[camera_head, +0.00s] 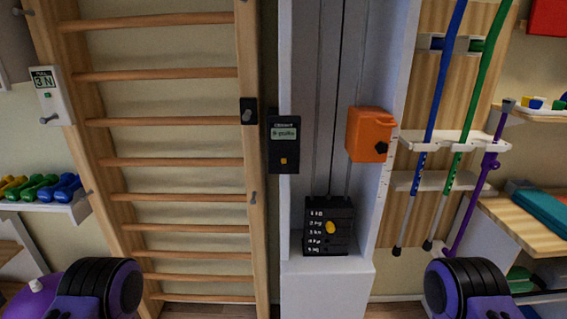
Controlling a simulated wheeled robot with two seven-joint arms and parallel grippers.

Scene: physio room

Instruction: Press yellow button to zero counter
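The counter (284,145) is a black box mounted upright on the left edge of the white pulley column. Its small green display shows a figure, too small to read surely, and the word "pulls". The small yellow-orange button (283,161) sits below the display, uncovered, with nothing touching it. My two arms show only as purple and black links at the bottom left and bottom right corners, well below and apart from the counter. Neither gripper's fingers are in view.
Right of the counter are an orange box (369,135) and a black weight stack (328,226) with a yellow knob (330,228). Wooden wall bars (165,121) stand left. Crutches (437,90) hang right. Dumbbells (40,188) lie on a left shelf (75,208).

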